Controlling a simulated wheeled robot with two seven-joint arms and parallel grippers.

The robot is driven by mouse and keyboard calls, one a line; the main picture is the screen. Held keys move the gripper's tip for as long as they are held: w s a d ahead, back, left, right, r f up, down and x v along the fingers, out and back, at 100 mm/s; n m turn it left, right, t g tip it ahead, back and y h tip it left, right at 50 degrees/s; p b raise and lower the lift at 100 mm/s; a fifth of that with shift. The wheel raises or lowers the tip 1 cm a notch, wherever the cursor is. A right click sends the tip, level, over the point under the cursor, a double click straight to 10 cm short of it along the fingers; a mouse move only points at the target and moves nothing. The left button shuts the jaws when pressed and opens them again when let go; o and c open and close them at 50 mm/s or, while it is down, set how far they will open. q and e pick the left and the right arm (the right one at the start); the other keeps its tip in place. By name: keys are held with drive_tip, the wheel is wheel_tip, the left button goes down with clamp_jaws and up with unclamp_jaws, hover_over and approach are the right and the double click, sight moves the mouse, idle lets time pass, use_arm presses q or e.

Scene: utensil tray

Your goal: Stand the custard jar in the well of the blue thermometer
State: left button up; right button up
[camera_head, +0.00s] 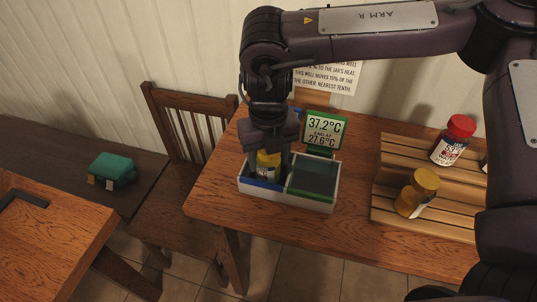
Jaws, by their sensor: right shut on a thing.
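My right gripper (270,150) points down over the left end of a white tray and is shut on a small jar with a yellow top (268,159), which I take for the custard jar. The jar is upright over or in the blue well (262,183); I cannot tell whether it touches the floor. The green well (314,180) beside it looks empty. A green-framed display (324,130) behind it reads 37.2°C above 27.6°C. The blue thermometer is mostly hidden behind my right gripper; only a blue edge (297,111) shows. My left gripper is not in view.
A slatted wooden rack (390,170) at the right holds a red-lidded jar (452,142) and an amber-lidded jar (417,193). A partly hidden printed notice (328,78) hangs on the wall. A chair (185,125) stands left of the table. A green case (113,171) lies farther left.

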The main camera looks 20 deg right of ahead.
drive_tip(key=o, duration=0.9)
drive_tip(key=shift+f, duration=0.1)
wheel_tip(320, 180, up, 12)
drive_tip(key=shift+r+p, duration=0.15)
drive_tip(key=shift+p, duration=0.25)
drive_tip(key=shift+s, duration=0.1)
